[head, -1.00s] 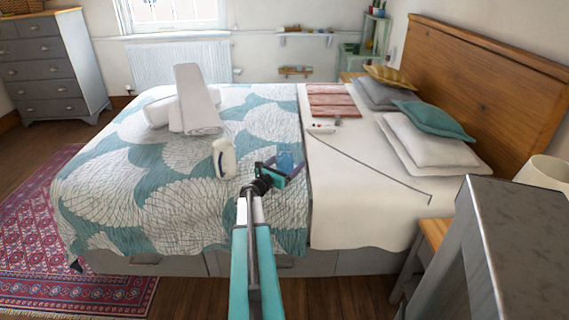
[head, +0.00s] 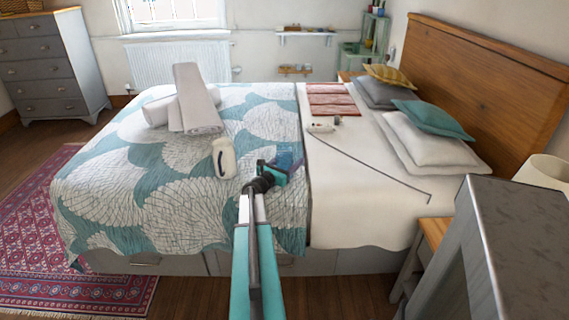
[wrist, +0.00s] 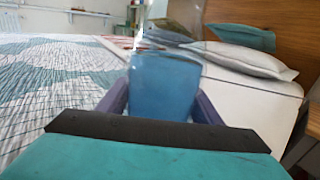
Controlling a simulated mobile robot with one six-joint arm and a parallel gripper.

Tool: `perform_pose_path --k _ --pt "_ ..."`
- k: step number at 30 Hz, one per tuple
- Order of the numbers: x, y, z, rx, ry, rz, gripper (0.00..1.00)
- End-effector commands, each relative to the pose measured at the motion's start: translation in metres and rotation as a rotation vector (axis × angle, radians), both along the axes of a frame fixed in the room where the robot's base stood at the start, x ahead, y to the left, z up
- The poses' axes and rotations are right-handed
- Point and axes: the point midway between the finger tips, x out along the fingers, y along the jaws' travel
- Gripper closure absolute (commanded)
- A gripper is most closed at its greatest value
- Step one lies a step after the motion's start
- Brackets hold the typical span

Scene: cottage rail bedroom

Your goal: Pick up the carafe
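The carafe appears as a blue, see-through vessel (wrist: 165,88) in the middle of the wrist view, with a clearer glassy part above it. In the head view it is a small bluish shape (head: 289,158) over the bed, largely hidden by my gripper. My teal gripper (head: 281,165) is at the carafe. In the wrist view its purple fingers (wrist: 165,100) stand close on the carafe's left and right sides, with no clear gap. Whether they press on it cannot be told. The carafe's base is hidden behind my gripper.
A cream jug-like object (head: 223,158) stands on the patterned quilt (head: 120,190), left of my gripper. Rolled and folded towels (head: 195,110) lie behind it. Pillows (head: 430,140), a red folded cloth (head: 331,99) and a thin dark rod (head: 370,170) lie to the right.

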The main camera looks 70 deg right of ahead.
Motion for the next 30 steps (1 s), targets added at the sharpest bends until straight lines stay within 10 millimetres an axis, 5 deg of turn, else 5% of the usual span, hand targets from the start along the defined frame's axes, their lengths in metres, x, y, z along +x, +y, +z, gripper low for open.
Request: perform_pose_path --k 5,30 --pt "0.001 0.0 0.0 0.0 0.0 0.001 0.87" --pt "0.001 0.0 0.012 -0.003 0.002 0.001 0.88"
